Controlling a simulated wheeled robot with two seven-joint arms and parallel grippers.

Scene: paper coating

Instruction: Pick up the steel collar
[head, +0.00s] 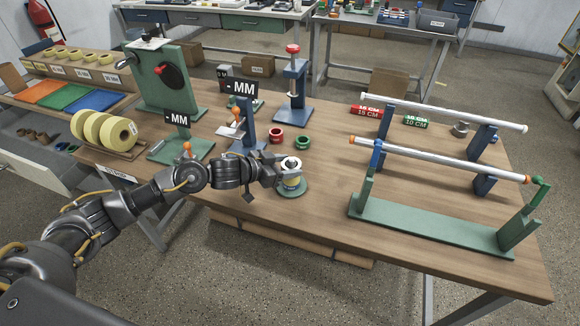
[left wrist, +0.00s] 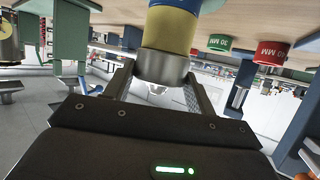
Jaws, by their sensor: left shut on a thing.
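The steel collar (head: 291,163) is the silver ring at the top of a small stack on a round green base (head: 292,190) near the table's front edge. My left gripper (head: 284,171) is shut on the steel collar from the left side. Whether the collar is apart from the yellow piece cannot be told. My right gripper is not in view.
A red ring (head: 277,134) and a green ring (head: 304,141) stand just behind. Blue posts (head: 246,138) rise at the back left. A green roller stand (head: 435,225) is on the right, with a grey cylinder (head: 461,129) behind it. The table between is clear.

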